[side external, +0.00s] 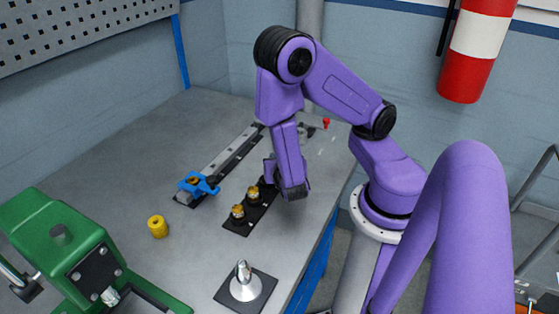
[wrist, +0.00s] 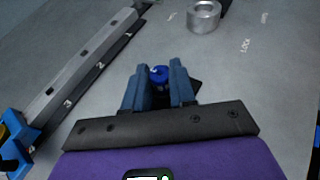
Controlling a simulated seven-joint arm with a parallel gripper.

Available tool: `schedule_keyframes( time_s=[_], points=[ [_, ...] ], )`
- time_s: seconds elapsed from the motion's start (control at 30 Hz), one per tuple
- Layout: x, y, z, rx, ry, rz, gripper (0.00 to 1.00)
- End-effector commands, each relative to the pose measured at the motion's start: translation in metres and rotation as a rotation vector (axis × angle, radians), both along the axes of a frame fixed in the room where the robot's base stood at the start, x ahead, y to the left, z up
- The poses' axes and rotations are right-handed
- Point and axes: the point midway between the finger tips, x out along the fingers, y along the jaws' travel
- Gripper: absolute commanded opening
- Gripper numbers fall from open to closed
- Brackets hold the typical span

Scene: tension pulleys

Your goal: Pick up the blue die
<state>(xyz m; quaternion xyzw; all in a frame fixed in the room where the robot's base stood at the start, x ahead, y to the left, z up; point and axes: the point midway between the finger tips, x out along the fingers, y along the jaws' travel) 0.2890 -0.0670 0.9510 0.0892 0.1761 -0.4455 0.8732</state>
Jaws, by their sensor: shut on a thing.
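The blue die (wrist: 158,77) shows in the wrist view between the two fingers of my gripper (wrist: 159,68). It looks small, blue and rounded at the top, and its lower part is hidden by the fingers. My gripper is shut on it. In the side external view my gripper (side external: 283,188) points down, low over the bench beside a black plate, and the die cannot be made out there. I cannot tell whether the die touches the surface.
A black plate (side external: 234,225) carries brass pieces (side external: 238,211). A rail (side external: 230,150) with a blue bracket (side external: 203,187) lies to the left. A yellow cylinder (side external: 158,227), green machine (side external: 70,250) and metal post (side external: 243,275) stand nearer the camera. A metal ring (wrist: 204,17) lies ahead.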

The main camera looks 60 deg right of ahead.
Motion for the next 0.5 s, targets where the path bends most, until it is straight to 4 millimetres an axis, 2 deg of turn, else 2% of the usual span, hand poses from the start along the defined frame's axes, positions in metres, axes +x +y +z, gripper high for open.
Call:
schedule_keyframes(
  time_s=[0.27,0.5],
  points=[
    [0.001,0.001,0.018,0.001,-0.005,0.001,0.00],
    [0.001,0.000,0.046,0.004,-0.007,0.000,0.00]
  ],
)
